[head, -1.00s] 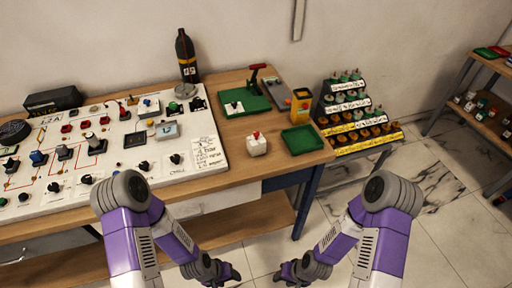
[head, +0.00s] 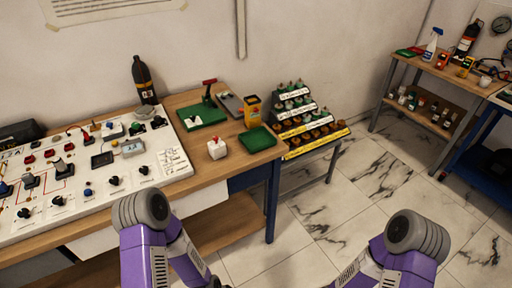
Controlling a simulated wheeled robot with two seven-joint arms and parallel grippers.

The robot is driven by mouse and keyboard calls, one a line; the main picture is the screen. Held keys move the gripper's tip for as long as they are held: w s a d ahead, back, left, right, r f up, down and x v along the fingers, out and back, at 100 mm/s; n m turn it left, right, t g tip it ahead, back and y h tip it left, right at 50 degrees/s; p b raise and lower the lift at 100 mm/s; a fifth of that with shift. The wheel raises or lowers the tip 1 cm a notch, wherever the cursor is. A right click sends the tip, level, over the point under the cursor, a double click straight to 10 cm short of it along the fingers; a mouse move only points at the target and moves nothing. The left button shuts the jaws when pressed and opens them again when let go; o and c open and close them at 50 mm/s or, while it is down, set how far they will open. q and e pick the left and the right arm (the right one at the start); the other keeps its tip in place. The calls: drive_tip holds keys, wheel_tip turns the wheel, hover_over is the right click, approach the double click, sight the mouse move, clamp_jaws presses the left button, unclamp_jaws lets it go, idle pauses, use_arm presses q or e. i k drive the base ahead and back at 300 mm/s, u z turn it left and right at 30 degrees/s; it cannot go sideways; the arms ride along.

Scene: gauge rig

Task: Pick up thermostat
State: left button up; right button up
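No item is clearly legible as the thermostat. A small white box with a red knob (head: 217,148) stands upright on the wooden table (head: 222,168), right of the white panel board. A grey box (head: 132,147) sits on the board among knobs and switches. My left gripper (head: 214,283) is only partly in view at the bottom edge, well below the table items, and its fingers are not clear. My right arm comes in at the bottom right, and its gripper is below the picture. Neither arm touches anything on the table.
A green tray (head: 257,139), a yellow-orange device (head: 252,110), a green base with a red handle (head: 203,116) and a dark bottle (head: 144,82) share the table. A stepped rack (head: 305,125) stands right of it. A shelf bench (head: 435,85) is at the far right. Floor between is clear.

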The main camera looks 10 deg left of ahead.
sight(218, 151)
drive_tip(key=z, duration=1)
drive_tip(key=i, duration=0.9)
drive_tip(key=u, duration=0.65)
